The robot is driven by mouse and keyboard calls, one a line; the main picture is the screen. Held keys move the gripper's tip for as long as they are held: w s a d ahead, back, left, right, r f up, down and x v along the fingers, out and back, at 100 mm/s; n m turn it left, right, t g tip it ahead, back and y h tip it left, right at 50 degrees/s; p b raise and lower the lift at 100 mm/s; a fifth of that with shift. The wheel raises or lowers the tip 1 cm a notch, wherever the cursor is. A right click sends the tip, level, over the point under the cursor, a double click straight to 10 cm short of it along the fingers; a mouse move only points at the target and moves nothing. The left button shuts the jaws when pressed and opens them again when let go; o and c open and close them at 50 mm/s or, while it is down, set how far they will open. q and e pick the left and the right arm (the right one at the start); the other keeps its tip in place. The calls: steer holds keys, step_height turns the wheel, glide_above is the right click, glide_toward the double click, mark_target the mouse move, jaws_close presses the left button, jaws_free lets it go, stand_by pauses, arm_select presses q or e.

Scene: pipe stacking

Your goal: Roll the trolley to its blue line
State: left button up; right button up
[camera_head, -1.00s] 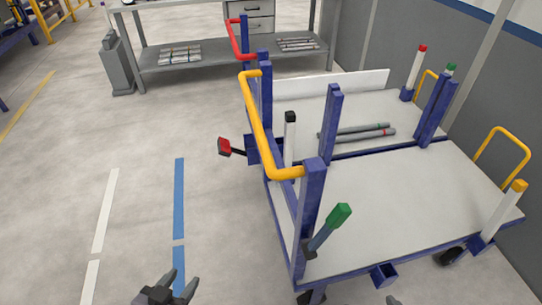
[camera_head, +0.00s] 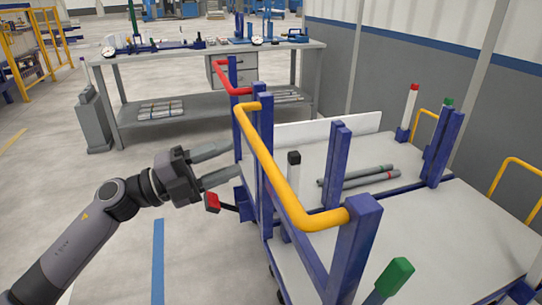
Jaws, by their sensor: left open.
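The trolley has a blue frame with a white deck (camera_head: 440,235), blue posts, a yellow push handle (camera_head: 268,150) and a red handle (camera_head: 228,78) beyond it. A red pedal (camera_head: 212,202) sticks out at its left side. The blue line (camera_head: 158,262) lies on the floor left of the trolley. My left gripper (camera_head: 234,161) is open and empty, its fingers pointing right, by the yellow handle's far end and above the pedal. I cannot tell whether a finger touches the frame. My right gripper is out of view.
Two grey pipes (camera_head: 358,176) lie on the deck. A green-capped pipe (camera_head: 390,282) and a black-capped one (camera_head: 293,172) stand at its near side. A workbench (camera_head: 130,72) stands behind, a wall at the right. The floor left of the trolley is open.

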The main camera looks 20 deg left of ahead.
mark_target(260, 148)
arm_select(q)
steer(key=shift+m+g, duration=0.3)
steer(key=x, duration=0.7)
steer(key=shift+w+d+r+p, duration=0.1)
steer(key=shift+w+r+p, duration=0.05)
steer(key=shift+p, duration=0.25)
jaws_close()
stand_by(0.9)
